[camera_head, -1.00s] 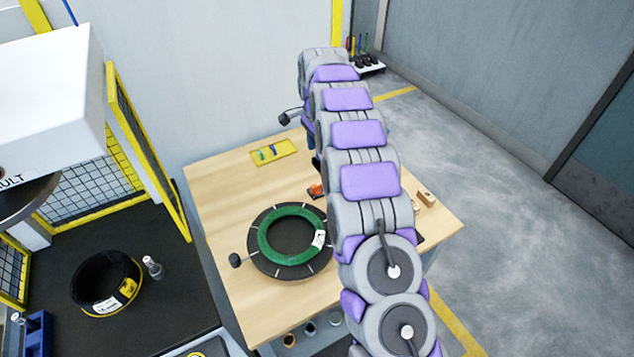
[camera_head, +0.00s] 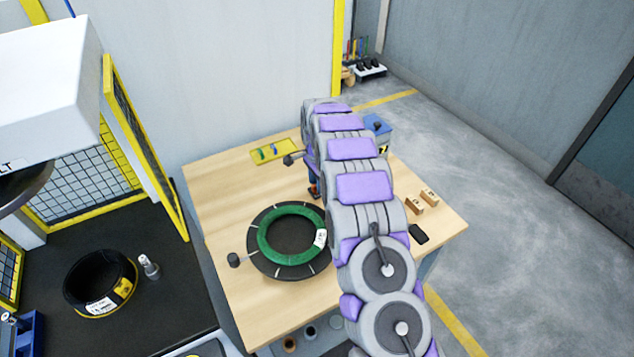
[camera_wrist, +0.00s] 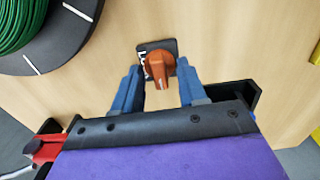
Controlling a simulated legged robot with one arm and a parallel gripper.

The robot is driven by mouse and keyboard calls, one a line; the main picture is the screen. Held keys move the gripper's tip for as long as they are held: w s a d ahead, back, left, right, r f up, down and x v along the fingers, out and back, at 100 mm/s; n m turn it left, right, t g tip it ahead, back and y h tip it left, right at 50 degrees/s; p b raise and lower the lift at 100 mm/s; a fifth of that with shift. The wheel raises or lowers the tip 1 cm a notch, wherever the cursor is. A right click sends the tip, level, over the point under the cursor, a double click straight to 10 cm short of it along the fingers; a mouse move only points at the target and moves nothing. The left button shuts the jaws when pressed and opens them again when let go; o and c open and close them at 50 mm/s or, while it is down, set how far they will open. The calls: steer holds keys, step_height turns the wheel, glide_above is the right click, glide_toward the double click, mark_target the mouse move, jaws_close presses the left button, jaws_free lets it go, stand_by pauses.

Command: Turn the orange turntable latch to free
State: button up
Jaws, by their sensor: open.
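The orange latch (camera_wrist: 159,67) is a knob on a small dark plate (camera_wrist: 169,47) with white lettering, set on the wooden table. It shows in the wrist view, upper middle. My gripper (camera_wrist: 162,82) is open, with one blue finger on each side of the knob's lower part; whether they touch it I cannot tell. The black turntable (camera_head: 262,266) with white marks lies on the table and carries a green coil (camera_head: 263,236). Their edges also show at the upper left of the wrist view.
A yellow tray (camera_head: 283,149) lies at the table's back. Small wooden blocks (camera_head: 414,206) and a dark flat item (camera_head: 418,234) lie to the right of my arm. A black coil (camera_head: 88,270) sits on the dark bench at left.

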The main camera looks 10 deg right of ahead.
jaws_close()
stand_by(0.4)
steer(key=shift+r+n+p, duration=0.1)
steer(key=shift+n+p, duration=0.2)
steer(key=shift+p, duration=0.05)
steer(key=n+p, duration=0.2)
steer(key=shift+r+n+p, duration=0.15)
steer(key=shift+n+p, duration=0.15)
steer(key=shift+n, duration=0.1)
steer(key=n+p, duration=0.3)
steer(key=n, duration=0.2)
steer(key=n+p, duration=0.2)
steer(key=n, duration=0.3)
steer(key=shift+w, duration=0.15)
steer(key=shift+n+p, duration=0.7)
steer(key=shift+n, duration=1.5)
